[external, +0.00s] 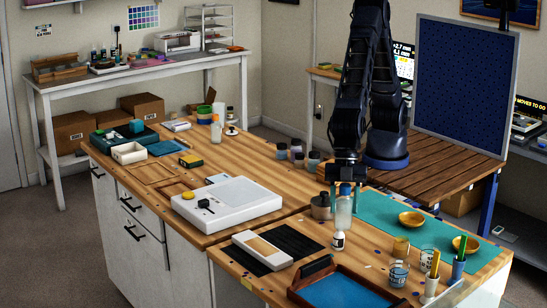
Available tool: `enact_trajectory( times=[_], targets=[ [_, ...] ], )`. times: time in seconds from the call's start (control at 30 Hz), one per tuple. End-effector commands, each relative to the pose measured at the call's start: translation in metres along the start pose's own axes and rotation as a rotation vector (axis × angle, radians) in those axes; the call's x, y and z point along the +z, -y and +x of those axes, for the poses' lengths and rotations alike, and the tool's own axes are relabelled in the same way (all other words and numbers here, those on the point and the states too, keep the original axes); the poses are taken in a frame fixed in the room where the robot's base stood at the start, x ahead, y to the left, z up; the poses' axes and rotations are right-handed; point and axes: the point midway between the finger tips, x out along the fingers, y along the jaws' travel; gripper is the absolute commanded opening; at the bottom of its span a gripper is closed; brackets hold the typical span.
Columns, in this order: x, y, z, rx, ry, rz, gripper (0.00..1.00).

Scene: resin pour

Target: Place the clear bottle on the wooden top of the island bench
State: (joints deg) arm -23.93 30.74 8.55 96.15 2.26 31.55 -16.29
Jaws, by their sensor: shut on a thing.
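My gripper (346,190) points down over the right part of the island bench, its teal fingertips closed around the upper part of a clear bottle (343,214). The bottle is upright. Its lower end is partly hidden by a small white bottle (338,241) in front, so I cannot tell whether it touches the surface below. The island bench's wooden top (248,258) spreads under and to the left of my gripper.
Dark jars (320,206) stand just left of the held bottle. A teal mat (400,217) with wooden bowls (411,219) lies to the right. Bare wood shows around (265,172).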

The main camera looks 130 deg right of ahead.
Motion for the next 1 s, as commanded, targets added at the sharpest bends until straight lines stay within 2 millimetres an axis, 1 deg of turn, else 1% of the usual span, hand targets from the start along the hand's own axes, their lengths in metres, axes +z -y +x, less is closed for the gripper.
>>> enact_trajectory(
  times=[0.03,0.1,0.2,0.3,0.57,0.83,0.9,1.0],
  targets=[
    [0.005,0.0,0.011,-0.001,0.004,0.0,0.13],
    [0.011,0.0,0.025,-0.001,0.004,0.0,0.13],
    [0.018,0.0,0.042,0.0,0.002,0.001,0.13],
    [0.023,-0.001,0.055,0.0,0.002,0.001,0.13],
    [0.029,-0.001,0.069,0.001,0.0,0.001,0.13],
    [0.042,-0.001,0.1,0.0,0.002,0.0,0.13],
    [0.043,-0.001,0.104,0.001,0.0,0.0,0.13],
    [0.043,-0.001,0.104,0.001,-0.001,0.0,0.13]
  ],
)
